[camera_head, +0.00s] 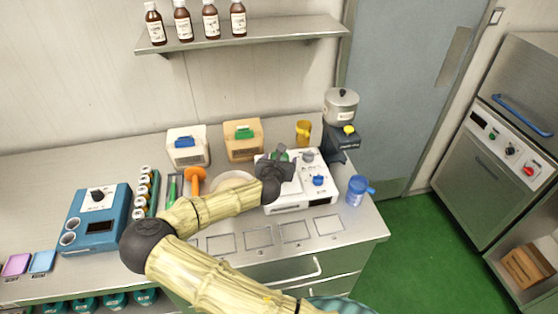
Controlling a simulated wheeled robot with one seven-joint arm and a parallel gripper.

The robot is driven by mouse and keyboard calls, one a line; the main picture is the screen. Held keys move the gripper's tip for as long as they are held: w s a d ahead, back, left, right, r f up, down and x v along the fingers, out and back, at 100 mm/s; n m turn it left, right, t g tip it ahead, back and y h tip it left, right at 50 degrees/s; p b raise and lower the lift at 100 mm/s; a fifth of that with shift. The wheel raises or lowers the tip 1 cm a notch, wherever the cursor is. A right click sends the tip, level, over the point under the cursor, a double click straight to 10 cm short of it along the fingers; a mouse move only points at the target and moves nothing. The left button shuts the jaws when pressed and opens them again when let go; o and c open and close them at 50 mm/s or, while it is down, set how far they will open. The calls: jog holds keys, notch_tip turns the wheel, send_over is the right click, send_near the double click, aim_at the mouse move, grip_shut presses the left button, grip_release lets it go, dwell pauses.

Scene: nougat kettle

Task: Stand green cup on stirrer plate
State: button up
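A white device with knobs on its top, which looks like the stirrer plate (323,197), stands on the right part of the counter. A small green piece, seemingly the green cup (281,155), shows just behind my gripper (279,163). Most of it is hidden by the dark gripper, so I cannot tell whether it is held or rests on the white device. My gripper is over the left part of the white device. Its fingers are not clear enough to show whether they are open or shut.
A yellow cup (303,132) stands behind the white device and a blue cup (357,189) to its right. A dark stand with a metal pot (341,106) is at the back right. A blue instrument (97,218) is at the left. Bottles stand on a wall shelf (250,36).

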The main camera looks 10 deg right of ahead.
jog(key=shift+r, duration=0.2)
jog(key=b+v, duration=0.2)
jog(key=v, duration=1)
